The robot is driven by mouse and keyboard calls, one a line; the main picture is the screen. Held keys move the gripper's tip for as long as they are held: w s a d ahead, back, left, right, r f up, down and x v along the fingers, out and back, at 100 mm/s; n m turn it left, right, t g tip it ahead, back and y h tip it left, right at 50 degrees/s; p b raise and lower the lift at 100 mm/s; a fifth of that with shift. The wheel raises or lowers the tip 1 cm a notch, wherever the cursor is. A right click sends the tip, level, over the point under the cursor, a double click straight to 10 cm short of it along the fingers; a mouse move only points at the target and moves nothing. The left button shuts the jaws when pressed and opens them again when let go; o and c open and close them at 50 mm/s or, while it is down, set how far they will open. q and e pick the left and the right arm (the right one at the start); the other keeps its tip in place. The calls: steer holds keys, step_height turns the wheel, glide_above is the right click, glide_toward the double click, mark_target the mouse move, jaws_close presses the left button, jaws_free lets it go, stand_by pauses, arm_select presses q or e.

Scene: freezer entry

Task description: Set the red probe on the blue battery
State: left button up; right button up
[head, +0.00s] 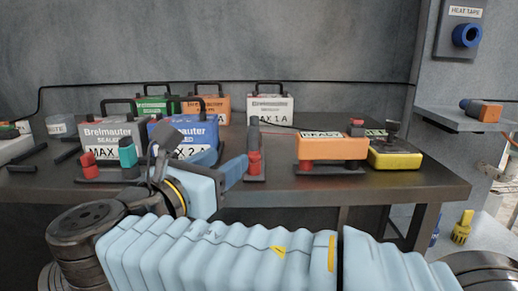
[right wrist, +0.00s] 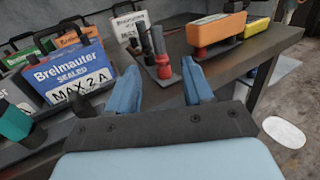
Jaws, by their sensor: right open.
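The blue battery (head: 184,133), labelled MAX 2 A, stands upright on the dark table and shows large in the right wrist view (right wrist: 65,74). A red probe (head: 254,162) with a dark upper part stands on a small dark base right of it; it also shows in the right wrist view (right wrist: 163,66). Another red piece (head: 89,160) sits at the left beside a teal one. My right gripper (head: 229,157) is open and empty, its blue fingers between the blue battery and the probe. In the right wrist view the probe is beyond the fingertips (right wrist: 160,82). My left gripper is not in view.
A grey battery (head: 108,133) stands left of the blue one. Green (head: 153,105), orange (head: 213,109) and white (head: 270,108) batteries stand behind. An orange box (head: 332,147) and a yellow device (head: 393,157) stand right. The front table edge is close to my arm.

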mark_target(251, 147)
steer(key=x, duration=0.7)
steer(key=shift+f, duration=0.1)
steer(key=x, duration=0.2)
steer(key=f+x, duration=0.1)
steer(key=x, duration=0.2)
steer(key=shift+w+a, duration=0.1)
steer(key=shift+w, duration=0.1)
steer(key=shift+c, duration=0.4)
jaws_close()
